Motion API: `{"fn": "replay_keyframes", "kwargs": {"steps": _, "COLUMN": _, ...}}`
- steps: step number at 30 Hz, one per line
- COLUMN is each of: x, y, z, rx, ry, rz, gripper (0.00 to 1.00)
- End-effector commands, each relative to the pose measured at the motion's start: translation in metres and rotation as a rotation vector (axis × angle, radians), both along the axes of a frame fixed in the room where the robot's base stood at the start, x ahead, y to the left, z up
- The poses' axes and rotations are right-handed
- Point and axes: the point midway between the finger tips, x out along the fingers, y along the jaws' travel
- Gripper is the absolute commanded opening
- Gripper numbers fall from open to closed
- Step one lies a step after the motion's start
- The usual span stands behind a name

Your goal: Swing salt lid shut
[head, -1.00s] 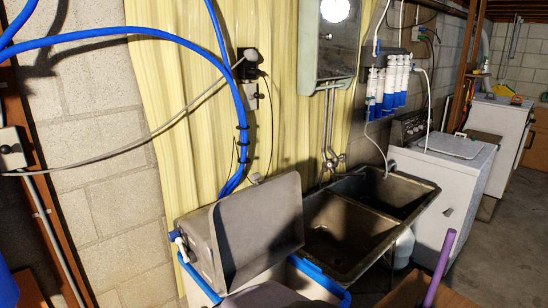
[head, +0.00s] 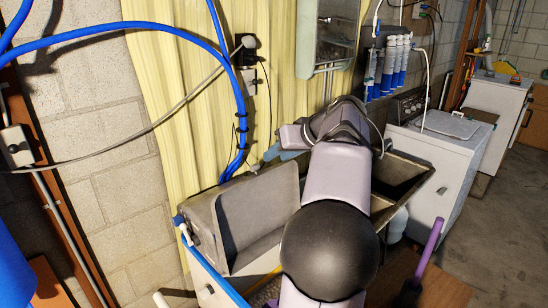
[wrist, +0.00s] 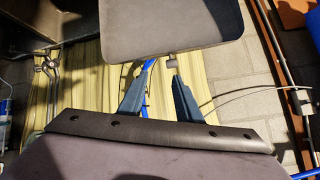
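The salt lid (head: 262,215) is a grey-brown panel standing raised at the back of the water softener, on its blue-edged body (head: 212,278). It also shows in the wrist view as a grey panel (wrist: 185,28) past the fingertips. My gripper (head: 272,154) is beyond the lid's upper right edge, near the yellow panelling, with my arm reaching past the lid's right side. In the wrist view my gripper (wrist: 157,72) has its two dark blue fingers apart, with nothing between them held. I cannot tell whether a finger touches the lid. My arm hides part of the softener's opening.
A metal double sink (head: 410,170) lies just right of my arm. Blue hoses (head: 240,110) and a grey cable hang at the wall behind the lid. A white washer (head: 440,160) stands further right, and a purple handle (head: 430,245) stands at front right.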

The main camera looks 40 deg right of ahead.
Motion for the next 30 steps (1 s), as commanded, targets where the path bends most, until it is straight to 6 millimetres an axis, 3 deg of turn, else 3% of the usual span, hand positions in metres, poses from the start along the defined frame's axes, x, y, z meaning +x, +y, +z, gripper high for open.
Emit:
{"fn": "replay_keyframes", "kwargs": {"steps": 3, "x": 0.003, "y": 0.014, "z": 0.001, "rx": -0.084, "ry": -0.007, "rz": 0.144, "gripper": 0.31}}
{"fn": "replay_keyframes", "kwargs": {"steps": 9, "x": 0.002, "y": 0.019, "z": -0.001, "rx": -0.201, "ry": 0.006, "rz": 0.267, "gripper": 0.31}}
{"fn": "replay_keyframes", "kwargs": {"steps": 22, "x": 0.004, "y": 0.019, "z": -0.003, "rx": -0.225, "ry": 0.009, "rz": 0.286, "gripper": 0.31}}
{"fn": "replay_keyframes", "kwargs": {"steps": 30, "x": 0.019, "y": 0.019, "z": -0.017, "rx": -0.222, "ry": 0.010, "rz": 0.287, "gripper": 0.31}}
